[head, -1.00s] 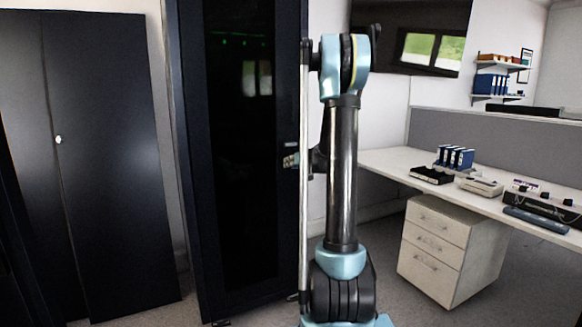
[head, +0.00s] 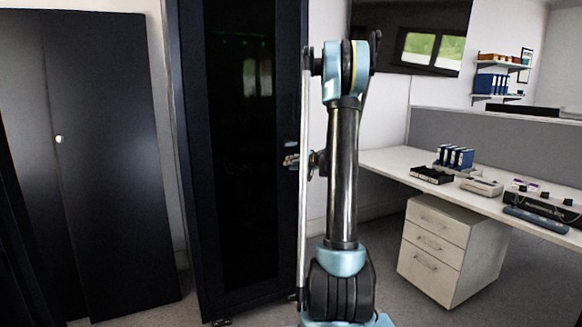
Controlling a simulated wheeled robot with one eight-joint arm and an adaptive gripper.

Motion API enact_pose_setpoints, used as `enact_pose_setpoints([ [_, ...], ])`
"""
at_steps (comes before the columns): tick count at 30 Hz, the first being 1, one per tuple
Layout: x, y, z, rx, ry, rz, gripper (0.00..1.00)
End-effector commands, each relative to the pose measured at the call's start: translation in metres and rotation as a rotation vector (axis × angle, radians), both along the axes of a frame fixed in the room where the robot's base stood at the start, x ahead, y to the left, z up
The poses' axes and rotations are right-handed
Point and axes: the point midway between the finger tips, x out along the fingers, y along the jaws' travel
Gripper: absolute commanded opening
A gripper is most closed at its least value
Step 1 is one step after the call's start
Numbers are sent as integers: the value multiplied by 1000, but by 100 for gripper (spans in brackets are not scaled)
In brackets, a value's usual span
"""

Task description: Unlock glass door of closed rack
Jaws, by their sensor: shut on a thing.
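The closed rack (head: 190,170) is tall and black, with a dark glass door (head: 240,190) that stands shut and reflects a window. My gripper (head: 291,160) is at the right edge of the door, at about mid height, where the lock or handle would be. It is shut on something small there. My own arm hides most of the wrist, and the held part is too small to make out clearly. I cannot tell whether it is a key or the handle.
A dark cabinet (head: 110,170) stands to the left of the rack. On the right, a white desk (head: 390,165) holds blue binders (head: 455,157), trays and devices, above a drawer unit (head: 440,245). Grey floor is free before the drawers.

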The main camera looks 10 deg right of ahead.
Motion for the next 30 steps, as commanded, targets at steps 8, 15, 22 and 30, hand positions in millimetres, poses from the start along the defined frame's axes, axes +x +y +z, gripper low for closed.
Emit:
enact_pose_setpoints([
  [8, 2, -4, -2, 248, 81, -4, 0],
  [15, 2, -6, -5, 465, 151, -7, 0],
  [22, 2, -6, -7, 670, 217, -7, 0],
  [30, 2, -6, -9, 880, 285, -8, 0],
])
